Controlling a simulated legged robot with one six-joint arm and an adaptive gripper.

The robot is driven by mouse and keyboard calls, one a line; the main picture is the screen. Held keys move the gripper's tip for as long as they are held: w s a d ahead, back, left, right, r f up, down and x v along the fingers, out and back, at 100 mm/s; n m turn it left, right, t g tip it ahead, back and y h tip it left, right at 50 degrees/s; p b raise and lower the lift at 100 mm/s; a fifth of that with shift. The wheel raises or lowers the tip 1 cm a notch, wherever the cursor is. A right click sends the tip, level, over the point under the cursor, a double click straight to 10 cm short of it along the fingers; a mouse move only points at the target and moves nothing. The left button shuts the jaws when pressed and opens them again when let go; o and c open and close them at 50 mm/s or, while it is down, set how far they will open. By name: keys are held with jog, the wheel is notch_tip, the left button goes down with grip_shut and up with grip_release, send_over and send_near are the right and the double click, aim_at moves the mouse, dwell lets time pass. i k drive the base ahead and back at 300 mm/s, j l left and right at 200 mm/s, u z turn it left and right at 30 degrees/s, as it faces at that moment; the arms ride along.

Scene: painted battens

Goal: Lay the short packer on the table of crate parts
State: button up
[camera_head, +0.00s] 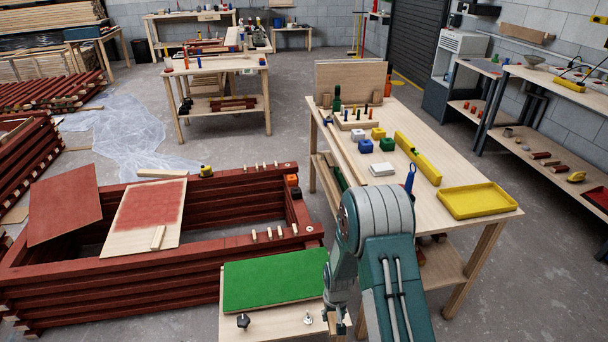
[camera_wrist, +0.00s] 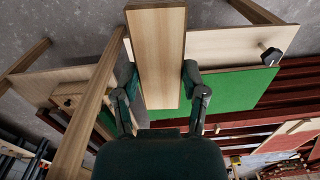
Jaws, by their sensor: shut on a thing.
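My gripper (camera_wrist: 160,78) is shut on a short, pale wooden piece (camera_wrist: 157,45), apparently the short packer. It lies between the two fingers and sticks out past them in the wrist view. In the head view my gripper (camera_head: 336,308) is low at the bottom centre, beside the near left of the big wooden table (camera_head: 462,178) and below its top. Only a small pale end of the piece shows there. The table carries pegs, coloured blocks, a yellow bar and a yellow tray. Whether this is the table of crate parts, I cannot tell.
A green panel (camera_head: 272,285) lies on a low pale bench left of my gripper, with two knobs in front. A stack of red battens (camera_head: 110,282) stands further left, bearing two panels. A yellow tray (camera_head: 479,201) takes the table's near right corner. Another table (camera_head: 213,66) stands behind.

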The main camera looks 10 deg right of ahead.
aim_at(443, 170)
jog(key=l+u, duration=0.1)
jog(key=l, duration=1.75)
